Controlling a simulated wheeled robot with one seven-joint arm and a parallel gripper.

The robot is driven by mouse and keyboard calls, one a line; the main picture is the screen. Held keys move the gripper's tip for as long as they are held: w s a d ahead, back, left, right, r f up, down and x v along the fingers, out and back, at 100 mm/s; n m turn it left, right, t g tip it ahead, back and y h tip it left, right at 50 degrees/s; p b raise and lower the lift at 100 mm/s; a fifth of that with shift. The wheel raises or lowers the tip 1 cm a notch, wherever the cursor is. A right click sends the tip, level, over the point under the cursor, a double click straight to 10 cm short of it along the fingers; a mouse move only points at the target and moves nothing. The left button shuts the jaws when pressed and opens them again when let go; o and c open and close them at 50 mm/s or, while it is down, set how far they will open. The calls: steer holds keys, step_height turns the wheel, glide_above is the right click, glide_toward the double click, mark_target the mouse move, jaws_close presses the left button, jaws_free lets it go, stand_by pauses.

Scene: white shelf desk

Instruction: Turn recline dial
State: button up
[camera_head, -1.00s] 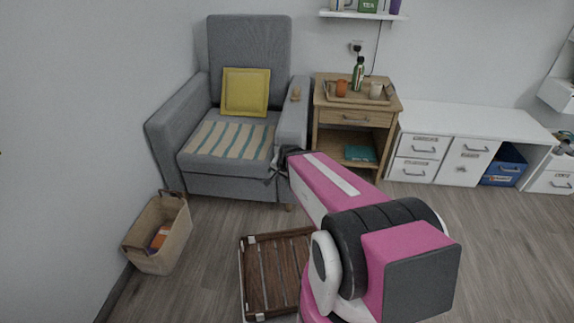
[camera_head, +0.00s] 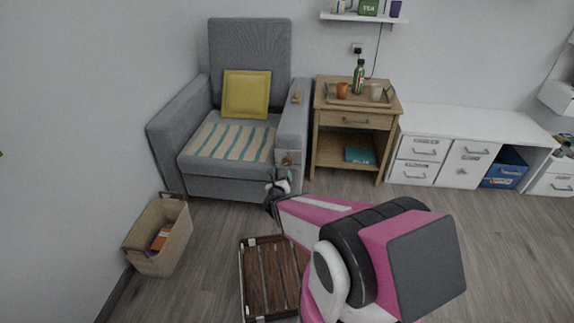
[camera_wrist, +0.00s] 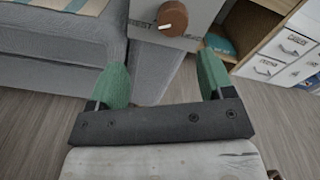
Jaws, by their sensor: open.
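The recline dial (camera_head: 287,161) is a small round brown knob on a pale panel at the front of the grey armchair's (camera_head: 228,187) right armrest. In the wrist view the dial (camera_wrist: 172,18) is at the top edge, with a pale pointer mark on its lower left. My gripper (camera_head: 280,186) is just below and in front of the dial in the head view. In the wrist view my gripper (camera_wrist: 163,78) has its green fingers apart with nothing between them. The dial lies ahead of the fingertips, not touching them.
A wooden side table (camera_head: 320,150) with a tray stands right of the armchair. A white drawer unit (camera_head: 470,118) is further right. A woven basket (camera_head: 150,262) and a slatted wooden crate (camera_head: 262,275) are on the floor. The floor right of the crate is clear.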

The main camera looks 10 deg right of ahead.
mark_target(287, 162)
steer(key=w+d, duration=0.1)
steer(key=w, duration=0.2)
steer(key=w+d+m+h, duration=0.1)
steer(key=w+d, duration=0.1)
steer(key=w, duration=0.1)
steer(key=w+d+m, duration=0.1)
steer(key=w, duration=0.2)
steer(key=shift+w+d+f, duration=0.1)
steer(key=shift+d+f, duration=0.05)
steer(key=shift+d, duration=0.2)
steer(key=c, duration=0.9)
